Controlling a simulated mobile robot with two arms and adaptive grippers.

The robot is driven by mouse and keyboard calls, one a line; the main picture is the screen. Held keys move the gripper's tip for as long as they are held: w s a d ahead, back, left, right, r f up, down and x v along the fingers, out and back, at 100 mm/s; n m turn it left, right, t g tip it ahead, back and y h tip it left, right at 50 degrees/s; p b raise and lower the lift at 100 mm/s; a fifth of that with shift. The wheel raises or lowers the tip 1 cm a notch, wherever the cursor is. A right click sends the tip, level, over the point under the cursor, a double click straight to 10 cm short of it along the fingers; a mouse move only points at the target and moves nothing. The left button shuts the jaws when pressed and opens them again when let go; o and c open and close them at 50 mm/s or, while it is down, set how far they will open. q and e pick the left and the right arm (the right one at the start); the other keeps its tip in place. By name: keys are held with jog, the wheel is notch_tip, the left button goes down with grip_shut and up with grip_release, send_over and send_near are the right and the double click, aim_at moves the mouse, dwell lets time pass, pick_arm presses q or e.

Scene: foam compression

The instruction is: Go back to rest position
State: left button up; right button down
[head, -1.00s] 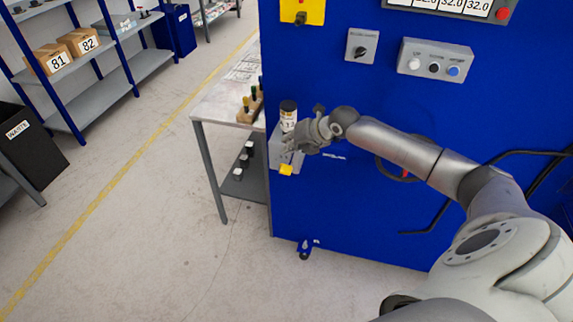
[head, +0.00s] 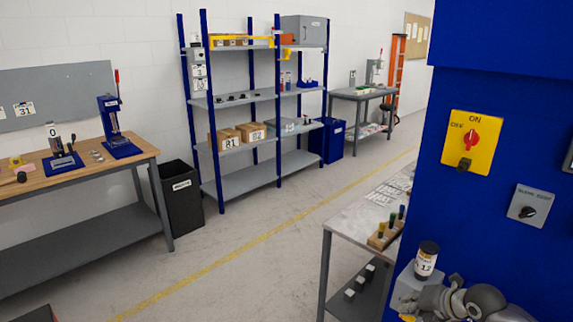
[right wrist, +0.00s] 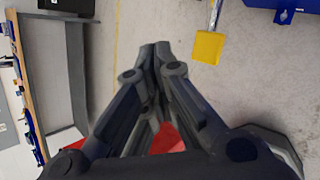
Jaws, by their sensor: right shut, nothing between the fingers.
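My right gripper (head: 432,301) is at the lower right of the head view, in front of the blue machine and just below a labelled jar (head: 426,260) with a black lid. The jar stands upright on a grey ledge (head: 404,287) on the machine's side. In the right wrist view my right gripper (right wrist: 156,47) has its fingertips together with nothing between them, above the grey floor. A yellow pad (right wrist: 207,47) is to the right of the fingertips there, apart from them. My left gripper is not in view.
The blue machine (head: 420,170) fills the right side. A metal table (head: 345,222) with a wooden tool rack (head: 385,235) stands beside it. Shelving (head: 245,180), a black waste bin (head: 178,193) and a wooden workbench (head: 140,152) stand beyond. The floor (head: 240,255) between is clear.

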jog(key=s+a+f+m+g, duration=0.1)
jog(key=s+a+f+m, duration=0.35)
jog(key=s+a, duration=0.35)
jog(key=s+a+f+m+g, duration=0.1)
jog(key=s+a+f+m, duration=0.35)
jog(key=s+a, duration=0.3)
jog(key=s+r+m+g+h, duration=0.2)
jog(key=s+m+h, duration=0.1)
jog(key=s+m, duration=1.45)
notch_tip(320, 180, down, 30)
jog(key=s+g+b, duration=0.2)
jog(key=s+d+f+b, duration=0.1)
jog(key=s+d+f, duration=0.1)
jog(key=s+f, duration=0.6)
jog(key=s+d+f+g+b, duration=0.1)
jog(key=s+f, duration=0.7)
jog(key=shift+d, duration=0.4)
